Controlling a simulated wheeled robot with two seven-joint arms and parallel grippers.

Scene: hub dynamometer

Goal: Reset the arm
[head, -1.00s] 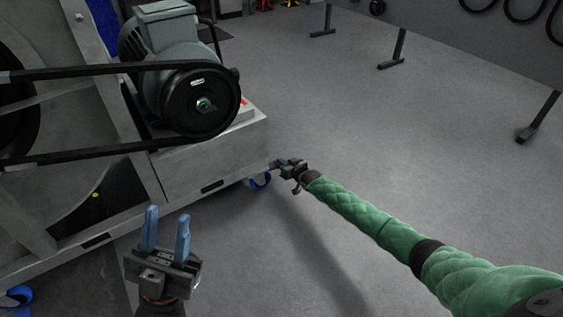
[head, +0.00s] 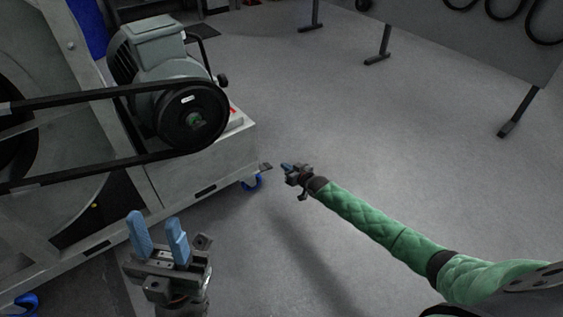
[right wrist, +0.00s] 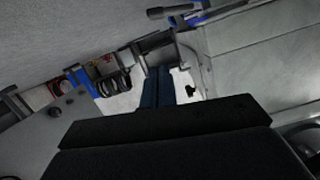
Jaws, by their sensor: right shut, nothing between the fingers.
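My right arm, in a green quilted sleeve, reaches in from the lower right of the head view. Its gripper (head: 287,168) is shut and empty, above the floor just right of the machine's corner. In the right wrist view its blue fingers (right wrist: 158,88) lie together with nothing between them. My left gripper (head: 158,240) is at the lower left of the head view, its two blue fingers pointing up and apart. It is open with nothing between the fingers, in front of the machine's base.
The grey dynamometer frame (head: 208,165) fills the left, with a motor (head: 150,50), pulley (head: 192,118) and black belt. A blue caster (head: 253,181) sits under its near corner. A panel on dark legs (head: 378,45) stands at upper right. The grey floor (head: 400,150) between is clear.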

